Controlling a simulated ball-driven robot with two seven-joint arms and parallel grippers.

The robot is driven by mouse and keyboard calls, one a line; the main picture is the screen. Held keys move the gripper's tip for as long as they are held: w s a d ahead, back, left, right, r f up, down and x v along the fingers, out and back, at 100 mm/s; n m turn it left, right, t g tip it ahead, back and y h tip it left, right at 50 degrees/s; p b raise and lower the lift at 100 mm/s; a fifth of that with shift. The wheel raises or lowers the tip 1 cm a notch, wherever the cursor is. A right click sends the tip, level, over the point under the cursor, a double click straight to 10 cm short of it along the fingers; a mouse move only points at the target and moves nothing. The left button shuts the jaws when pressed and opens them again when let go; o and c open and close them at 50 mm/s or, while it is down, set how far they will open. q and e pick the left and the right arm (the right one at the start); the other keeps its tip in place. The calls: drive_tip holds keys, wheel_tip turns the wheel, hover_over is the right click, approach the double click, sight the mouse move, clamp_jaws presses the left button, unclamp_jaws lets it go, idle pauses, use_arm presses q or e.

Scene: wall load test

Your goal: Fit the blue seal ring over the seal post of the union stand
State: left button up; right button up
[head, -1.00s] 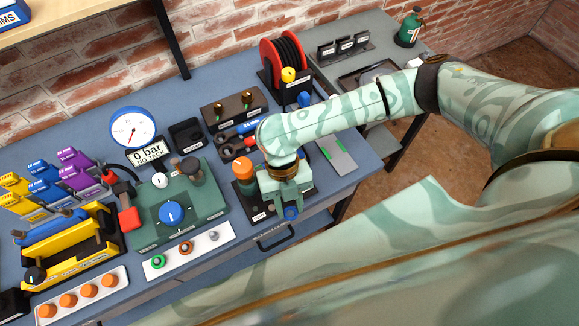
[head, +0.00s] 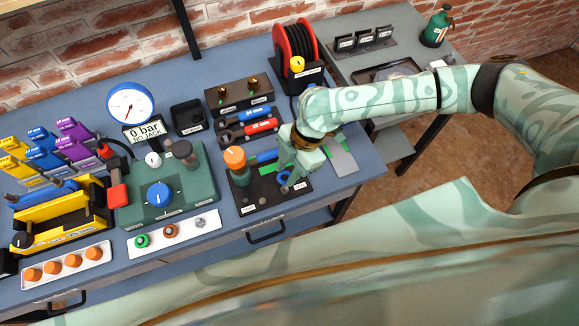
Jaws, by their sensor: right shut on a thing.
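The union stand is a black base plate (head: 263,201) near the front edge of the blue bench, with an orange-capped post (head: 235,158) at its left rear. My right gripper (head: 287,177) is over the right part of the stand, pointing down at a tilt. It is shut on the blue seal ring (head: 284,178), which shows partly at the fingertips. A small grey post end shows just below the ring; I cannot tell whether the ring is around it or above it. My left gripper is not in view.
A white tray (head: 184,237) with a green and a brown ring lies left of the stand. A green pump block (head: 190,200) stands behind it. Wrenches and blue and red tools (head: 258,127) lie behind the stand, beside a hose reel (head: 296,50).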

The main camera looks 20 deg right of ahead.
sight(290, 173)
wheel_tip(290, 173, down, 3)
drive_tip(key=shift+r+b, duration=0.1)
drive_tip(key=shift+b, duration=0.95)
drive_tip(key=shift+f, duration=0.45)
drive_tip(key=shift+f, duration=0.25)
drive_tip(key=shift+f+b, duration=0.7)
drive_tip(key=shift+f, duration=0.35)
drive_tip(key=o, duration=1.3)
